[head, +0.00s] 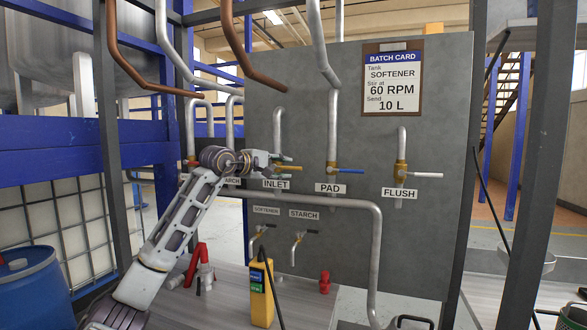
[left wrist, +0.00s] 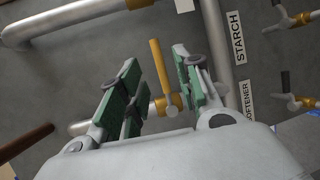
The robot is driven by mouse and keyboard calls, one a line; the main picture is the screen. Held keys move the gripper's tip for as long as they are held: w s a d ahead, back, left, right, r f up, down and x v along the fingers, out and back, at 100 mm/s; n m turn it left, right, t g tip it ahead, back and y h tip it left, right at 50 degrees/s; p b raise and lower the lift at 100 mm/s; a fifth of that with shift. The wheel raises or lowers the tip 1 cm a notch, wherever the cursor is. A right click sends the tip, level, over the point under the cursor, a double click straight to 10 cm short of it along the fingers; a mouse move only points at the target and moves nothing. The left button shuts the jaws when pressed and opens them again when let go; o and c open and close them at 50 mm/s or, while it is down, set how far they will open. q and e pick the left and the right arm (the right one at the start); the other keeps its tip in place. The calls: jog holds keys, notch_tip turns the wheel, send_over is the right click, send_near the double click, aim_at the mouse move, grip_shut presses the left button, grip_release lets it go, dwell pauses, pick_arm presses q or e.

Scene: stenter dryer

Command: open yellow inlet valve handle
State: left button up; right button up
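The yellow inlet valve handle (head: 291,168) sticks out to the right from its valve, above the INLET label (head: 276,184) on the grey panel. My left gripper (head: 272,161) is at this valve and partly hides its body. In the left wrist view, the yellow handle (left wrist: 159,66) lies between the two green-padded fingers of my left gripper (left wrist: 158,78). The fingers are open, with a gap on both sides of the handle. The brass valve body (left wrist: 168,105) shows behind the fingers. My right gripper is not in view.
The PAD valve with a blue handle (head: 350,170) and the FLUSH valve with a white handle (head: 428,175) are to the right. A grey pipe (head: 330,202) runs below the labels. Small softener and starch taps (head: 312,232) are lower down. A yellow control pendant (head: 261,295) stands below.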

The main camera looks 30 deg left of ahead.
aim_at(292, 168)
pick_arm(q)
jog(key=shift+x, duration=0.85)
jog(key=shift+p+x, duration=0.4)
jog(key=shift+x, duration=0.75)
jog(key=shift+w+d+f, duration=0.1)
jog(key=shift+w+d, duration=0.05)
jog(key=shift+w, duration=0.45)
jog(key=shift+w+f, duration=0.1)
jog(key=shift+w, duration=0.45)
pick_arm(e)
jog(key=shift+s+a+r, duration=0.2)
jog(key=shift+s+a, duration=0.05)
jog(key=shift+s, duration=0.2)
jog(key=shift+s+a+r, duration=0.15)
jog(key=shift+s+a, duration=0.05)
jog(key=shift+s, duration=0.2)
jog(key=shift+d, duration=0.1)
pick_arm(q)
jog(key=shift+d, duration=0.1)
grip_shut()
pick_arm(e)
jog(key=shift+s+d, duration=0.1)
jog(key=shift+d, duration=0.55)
